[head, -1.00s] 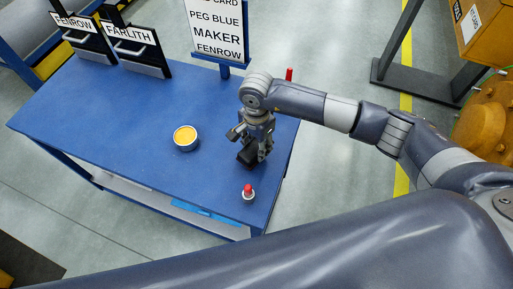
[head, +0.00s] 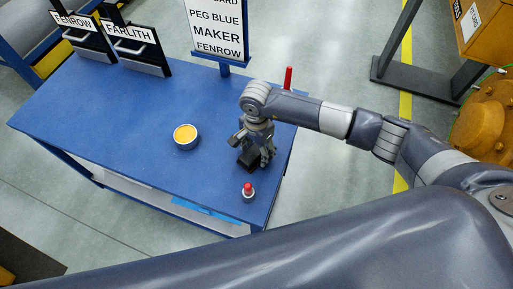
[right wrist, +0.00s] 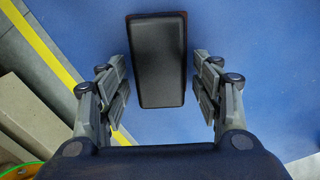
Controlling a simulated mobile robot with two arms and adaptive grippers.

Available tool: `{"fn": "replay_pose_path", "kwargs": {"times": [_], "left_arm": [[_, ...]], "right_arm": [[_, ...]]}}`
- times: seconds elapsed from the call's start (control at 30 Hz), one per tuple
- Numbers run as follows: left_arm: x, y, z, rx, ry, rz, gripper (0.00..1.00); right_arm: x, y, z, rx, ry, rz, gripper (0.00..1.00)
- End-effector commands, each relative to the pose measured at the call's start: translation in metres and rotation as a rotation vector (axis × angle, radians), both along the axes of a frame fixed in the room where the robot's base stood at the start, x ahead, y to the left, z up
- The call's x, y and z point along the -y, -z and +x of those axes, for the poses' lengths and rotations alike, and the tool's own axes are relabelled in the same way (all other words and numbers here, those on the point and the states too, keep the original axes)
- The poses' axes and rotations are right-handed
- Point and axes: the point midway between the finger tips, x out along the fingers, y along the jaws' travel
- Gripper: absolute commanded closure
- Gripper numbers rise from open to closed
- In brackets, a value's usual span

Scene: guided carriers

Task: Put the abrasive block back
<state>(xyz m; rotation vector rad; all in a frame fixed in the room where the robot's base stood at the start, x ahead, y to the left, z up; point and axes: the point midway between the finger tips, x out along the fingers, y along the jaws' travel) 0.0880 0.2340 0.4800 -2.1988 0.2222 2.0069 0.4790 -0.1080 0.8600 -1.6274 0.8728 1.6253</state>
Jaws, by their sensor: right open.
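A dark block (head: 248,160), which looks like the abrasive block, is on the blue table (head: 120,110) near its right end. It is partly hidden by my right gripper in the head view. In the right wrist view the black block (right wrist: 157,62) shows a brownish edge and lies between the spread fingers, with a gap of blue on both sides. My right gripper (head: 257,156) points down over it, open. My left gripper is not in view.
A tin with yellow contents (head: 186,136) stands left of the gripper. A red-topped piece (head: 248,191) stands near the front edge. A red upright peg (head: 288,77), a sign (head: 216,30) and holders labelled FENROW (head: 77,30) and FARLITH (head: 133,43) are at the back.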

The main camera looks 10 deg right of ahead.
Motion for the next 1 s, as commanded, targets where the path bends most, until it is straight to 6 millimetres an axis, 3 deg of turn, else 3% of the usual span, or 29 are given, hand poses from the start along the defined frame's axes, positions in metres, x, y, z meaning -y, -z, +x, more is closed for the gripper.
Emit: {"fn": "replay_pose_path", "kwargs": {"times": [0.17,0.27,0.7,1.0], "left_arm": [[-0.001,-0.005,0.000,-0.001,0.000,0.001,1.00],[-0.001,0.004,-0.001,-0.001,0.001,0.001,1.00],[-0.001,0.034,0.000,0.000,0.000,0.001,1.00],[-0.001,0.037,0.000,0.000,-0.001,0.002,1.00]], "right_arm": [[0.000,-0.005,0.000,0.001,0.000,0.001,0.40],[0.000,-0.017,0.002,0.005,-0.001,0.001,0.40],[0.000,-0.105,0.001,0.004,0.000,0.000,0.40],[0.000,-0.123,0.000,0.000,0.000,0.000,0.40]]}}
